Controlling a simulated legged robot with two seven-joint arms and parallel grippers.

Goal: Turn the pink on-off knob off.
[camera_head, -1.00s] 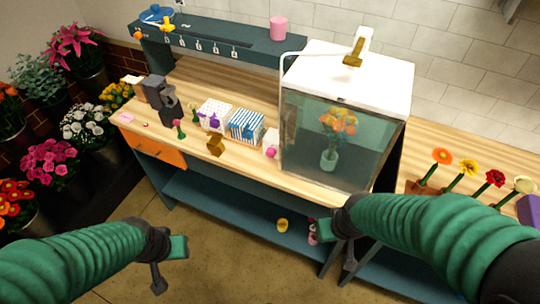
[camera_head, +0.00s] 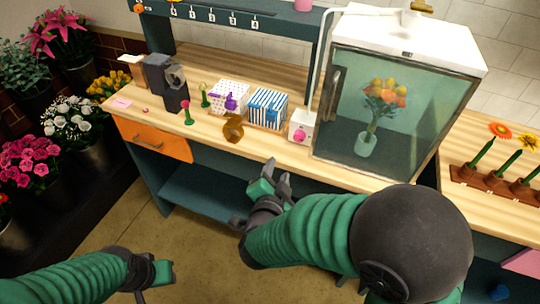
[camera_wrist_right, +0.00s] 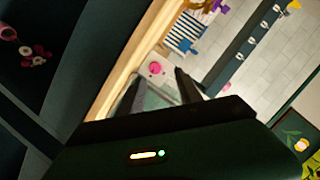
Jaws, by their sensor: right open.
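The pink knob (camera_head: 300,134) is on the front of a small white box (camera_head: 304,121) on the wooden counter, just left of the glass cabinet. In the right wrist view the knob (camera_wrist_right: 155,68) shows just beyond the fingers. My right gripper (camera_head: 268,177) is open and empty, in front of the counter edge, below and left of the knob, apart from it. My left gripper (camera_head: 160,272) is low at the lower left, over the floor and away from the counter. Its finger opening is not clear.
The glass cabinet (camera_head: 400,110) with a vase of flowers stands right of the knob. A blue-striped box (camera_head: 268,108), a brown object (camera_head: 233,128) and a dotted box (camera_head: 229,95) stand to its left. A flower rack (camera_head: 490,184) is at the right. The counter's front edge lies between gripper and knob.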

